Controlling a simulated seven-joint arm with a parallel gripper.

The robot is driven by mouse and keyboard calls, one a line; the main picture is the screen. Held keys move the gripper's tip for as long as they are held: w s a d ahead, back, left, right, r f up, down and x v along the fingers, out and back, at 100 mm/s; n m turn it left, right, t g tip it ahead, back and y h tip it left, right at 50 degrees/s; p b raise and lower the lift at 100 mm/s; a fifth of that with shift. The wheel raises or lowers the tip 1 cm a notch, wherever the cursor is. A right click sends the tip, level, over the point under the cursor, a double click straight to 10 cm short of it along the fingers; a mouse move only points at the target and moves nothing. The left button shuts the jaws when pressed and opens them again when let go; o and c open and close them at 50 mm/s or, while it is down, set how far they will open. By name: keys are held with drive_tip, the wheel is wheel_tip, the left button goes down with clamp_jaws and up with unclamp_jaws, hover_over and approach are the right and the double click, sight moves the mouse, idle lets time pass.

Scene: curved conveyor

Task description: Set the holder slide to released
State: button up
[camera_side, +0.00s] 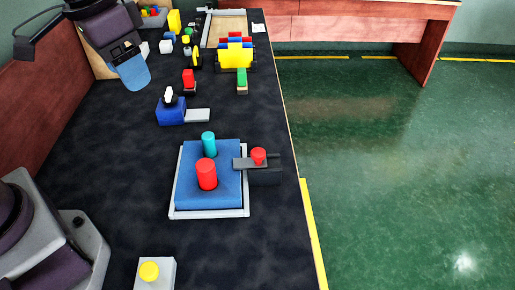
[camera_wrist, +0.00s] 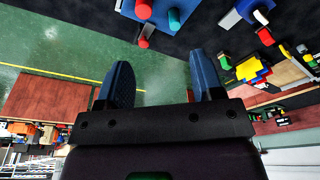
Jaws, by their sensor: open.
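The holder slide (camera_side: 243,163) is a flat dark grey bar with a red knob (camera_side: 258,155) on top. It sits on a dark block (camera_side: 267,177) at the right side of a blue board (camera_side: 224,194) in a light frame. Its left end reaches over the board's right edge. The knob also shows near the top of the wrist view (camera_wrist: 143,42). My gripper (camera_side: 131,74) is at the upper left of the side view, well away from the slide. In the wrist view its two blue fingers (camera_wrist: 162,80) are spread with nothing between them.
A red cylinder (camera_side: 206,174) and a teal cylinder (camera_side: 208,143) stand on the blue board. A yellow button (camera_side: 149,271) is in front. Coloured blocks (camera_side: 236,57) crowd the back. Dark table around the board is clear.

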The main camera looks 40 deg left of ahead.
sight(258, 151)
drive_tip(key=w+d+f+g, duration=0.1)
drive_tip(key=w+d+f, duration=0.25)
drive_tip(key=w, duration=0.25)
drive_tip(key=w+d+f+n, duration=0.1)
drive_tip(key=w+d+f, duration=0.25)
drive_tip(key=w, duration=0.25)
drive_tip(key=w+d+f+g, duration=0.1)
drive_tip(key=w+d+f, duration=0.2)
drive_tip(key=w+f, duration=0.25)
wheel_tip(258, 151, down, 11)
drive_tip(key=shift+w+f, duration=0.1)
drive_tip(key=shift+f, duration=0.05)
clamp_jaws()
drive_tip(key=shift+w+d, duration=1.25)
drive_tip(key=shift+d, duration=0.1)
unclamp_jaws()
